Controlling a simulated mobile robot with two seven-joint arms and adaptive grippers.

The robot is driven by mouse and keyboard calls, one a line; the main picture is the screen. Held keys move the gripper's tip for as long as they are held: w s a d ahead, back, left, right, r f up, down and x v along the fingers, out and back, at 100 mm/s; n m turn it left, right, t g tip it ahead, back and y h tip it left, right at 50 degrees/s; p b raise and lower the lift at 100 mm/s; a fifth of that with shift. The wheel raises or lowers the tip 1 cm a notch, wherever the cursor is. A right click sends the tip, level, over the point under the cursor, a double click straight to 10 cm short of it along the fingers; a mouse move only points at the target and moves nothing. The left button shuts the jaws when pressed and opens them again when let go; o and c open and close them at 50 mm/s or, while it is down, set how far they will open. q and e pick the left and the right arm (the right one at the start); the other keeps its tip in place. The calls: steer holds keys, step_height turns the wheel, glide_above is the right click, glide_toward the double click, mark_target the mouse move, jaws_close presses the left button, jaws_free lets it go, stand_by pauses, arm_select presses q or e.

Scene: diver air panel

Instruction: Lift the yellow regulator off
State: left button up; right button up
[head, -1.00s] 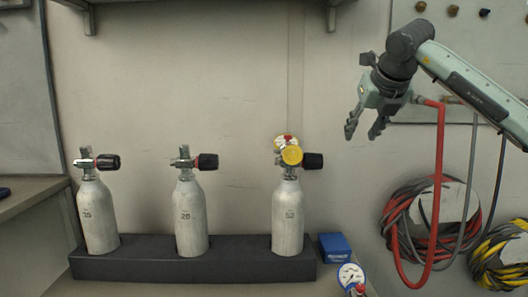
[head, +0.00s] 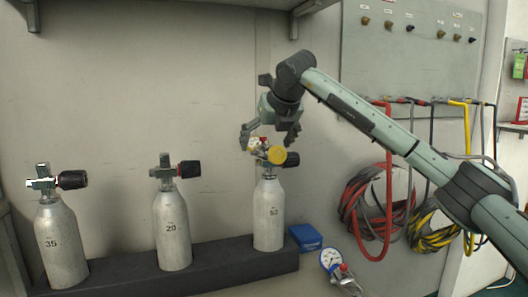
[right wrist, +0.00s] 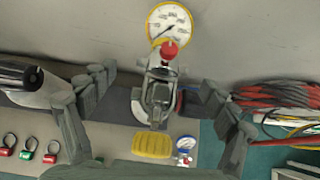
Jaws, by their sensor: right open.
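The yellow regulator (head: 277,155) sits on the valve of the right-hand grey cylinder (head: 268,215), marked 52 or similar, beside a black knob (head: 291,160). In the right wrist view its yellow cap (right wrist: 153,145) is low in the middle, with a red knob (right wrist: 169,50) and a white gauge (right wrist: 170,22) above it. My right gripper (head: 268,138) is right above the regulator, pointing down. Its fingers are spread wide on either side of it, and the wrist view shows gaps on both sides. My left gripper is not in view.
Cylinders marked 20 (head: 172,228) and 35 (head: 60,243) stand to the left in the dark rack (head: 210,272). A blue box (head: 306,237) and another gauge with a red knob (head: 331,259) lie right of the rack. Coiled red hose (head: 375,215) hangs on the wall.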

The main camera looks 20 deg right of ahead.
mark_target(263, 148)
steer(key=x, duration=0.2)
steer(key=shift+w+d+f, duration=0.2)
steer(key=shift+f, duration=0.1)
steer(key=shift+w+f, duration=0.2)
steer(key=shift+w, duration=0.05)
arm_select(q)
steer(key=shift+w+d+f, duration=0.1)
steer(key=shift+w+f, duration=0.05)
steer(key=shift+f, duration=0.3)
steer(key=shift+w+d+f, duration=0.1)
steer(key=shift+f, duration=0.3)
arm_select(e)
steer(key=shift+c, duration=0.3)
steer(key=c, duration=1.7)
steer(key=shift+r, duration=0.15)
steer(key=shift+c, duration=0.4)
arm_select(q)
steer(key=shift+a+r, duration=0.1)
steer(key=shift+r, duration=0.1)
arm_select(e)
steer(key=shift+r, duration=0.1)
